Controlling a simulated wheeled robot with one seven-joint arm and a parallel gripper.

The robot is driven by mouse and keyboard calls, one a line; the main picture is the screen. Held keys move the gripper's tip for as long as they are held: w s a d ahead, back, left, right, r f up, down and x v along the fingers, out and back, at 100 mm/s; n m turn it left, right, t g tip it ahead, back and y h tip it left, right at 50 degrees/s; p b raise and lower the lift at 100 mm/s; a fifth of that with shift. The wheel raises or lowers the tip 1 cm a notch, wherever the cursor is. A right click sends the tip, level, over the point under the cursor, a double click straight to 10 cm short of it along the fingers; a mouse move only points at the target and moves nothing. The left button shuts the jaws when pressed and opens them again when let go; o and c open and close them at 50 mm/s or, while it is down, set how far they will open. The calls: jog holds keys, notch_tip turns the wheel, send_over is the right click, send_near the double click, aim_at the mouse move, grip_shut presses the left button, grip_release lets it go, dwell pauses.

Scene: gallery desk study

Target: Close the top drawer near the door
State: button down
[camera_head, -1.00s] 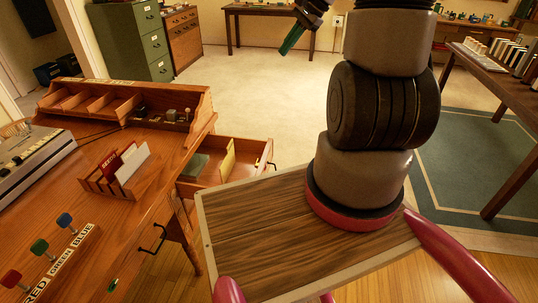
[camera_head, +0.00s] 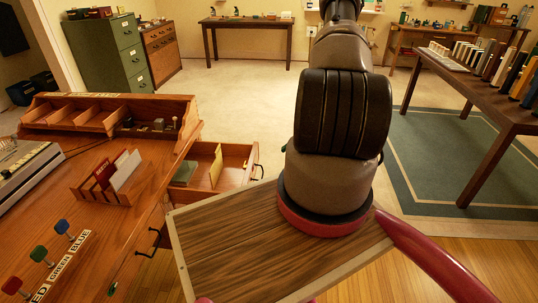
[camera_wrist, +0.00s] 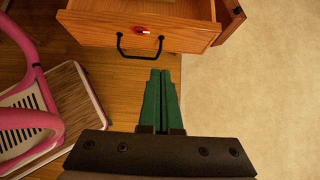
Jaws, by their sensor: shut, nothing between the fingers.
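The open wooden drawer (camera_head: 232,152) sticks out from the right side of the desk in the head view. A green item and a yellow upright divider show inside it. In the wrist view the drawer front (camera_wrist: 185,41) is at the top, with a black bar handle (camera_wrist: 140,54) and a small red piece above it. My gripper (camera_wrist: 160,73) is shut and empty, its two green fingers together. Their tips lie just below and right of the handle in the picture, with no clear contact. In the head view the gripper is hidden behind my arm.
The desk (camera_head: 120,215) holds a letter rack (camera_head: 105,190) and coloured knobs. A green filing cabinet (camera_head: 105,55) stands at the back left. Pale floor is clear beyond the drawer.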

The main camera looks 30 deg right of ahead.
aim_at(254, 162)
jog(key=shift+w+a+f, duration=1)
jog(key=shift+a+f, duration=0.1)
jog(key=shift+a, duration=0.4)
jog(key=shift+w+a+f, duration=1.05)
jog(key=shift+a, duration=0.4)
jog(key=shift+w+a+f, duration=1)
jog(key=shift+a+f, duration=0.1)
jog(key=shift+a, duration=0.4)
jog(key=shift+a, duration=0.1)
